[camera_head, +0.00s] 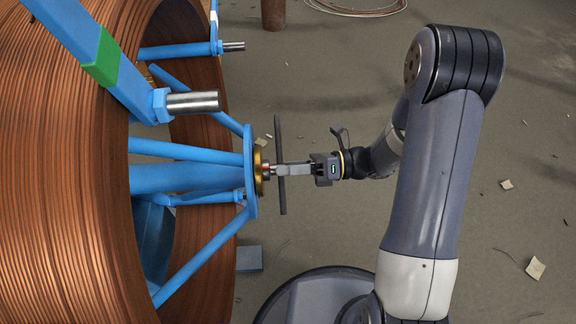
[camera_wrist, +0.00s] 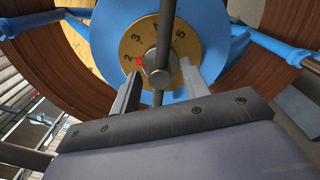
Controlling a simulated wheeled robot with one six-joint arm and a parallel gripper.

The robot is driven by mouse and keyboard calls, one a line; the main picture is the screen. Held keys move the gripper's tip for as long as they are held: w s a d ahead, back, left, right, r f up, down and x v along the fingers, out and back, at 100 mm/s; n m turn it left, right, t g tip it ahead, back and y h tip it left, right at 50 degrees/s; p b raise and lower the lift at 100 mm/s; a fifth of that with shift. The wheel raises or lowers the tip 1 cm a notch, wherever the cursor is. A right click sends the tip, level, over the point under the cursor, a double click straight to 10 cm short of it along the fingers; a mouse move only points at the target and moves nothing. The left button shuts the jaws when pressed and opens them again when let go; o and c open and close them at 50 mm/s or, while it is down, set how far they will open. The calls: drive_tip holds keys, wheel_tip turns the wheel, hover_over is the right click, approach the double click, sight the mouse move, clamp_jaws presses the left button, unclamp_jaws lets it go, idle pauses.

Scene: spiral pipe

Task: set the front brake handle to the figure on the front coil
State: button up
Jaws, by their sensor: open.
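The front coil (camera_head: 60,190) of copper pipe fills the left of the head view on a blue frame; I cannot make out a figure on it. The brake handle (camera_head: 281,190) is a thin dark bar, near upright, in front of a brass dial (camera_head: 261,172). In the wrist view the handle (camera_wrist: 166,30) crosses the dial (camera_wrist: 127,48), which shows 2, 3, 4 and 5. A red pointer (camera_wrist: 141,62) is beside the 2. My gripper (camera_head: 276,170) is open at the handle's middle, its fingers either side of the hub in the wrist view (camera_wrist: 158,88). Contact is unclear.
Blue spokes surround the dial, and a blue arm with a green band (camera_head: 102,62) and steel-ended rods (camera_head: 193,102) stick out above it. A rusty post (camera_head: 273,14) and a loose pipe ring (camera_head: 350,8) are at the back. The floor right of my arm is mostly clear, with small scraps.

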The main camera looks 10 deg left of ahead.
drive_tip(key=p+v, duration=0.1)
drive_tip(key=v, duration=0.9)
drive_tip(key=shift+d+p, duration=0.35)
drive_tip(key=shift+p, duration=0.05)
drive_tip(key=shift+a, duration=0.1)
drive_tip(key=b+x, duration=0.3)
drive_tip(key=x, duration=0.7)
drive_tip(key=shift+a+n, duration=0.3)
drive_tip(key=shift+a, duration=0.05)
drive_tip(key=shift+r+p, duration=0.2)
drive_tip(key=shift+p, duration=0.55)
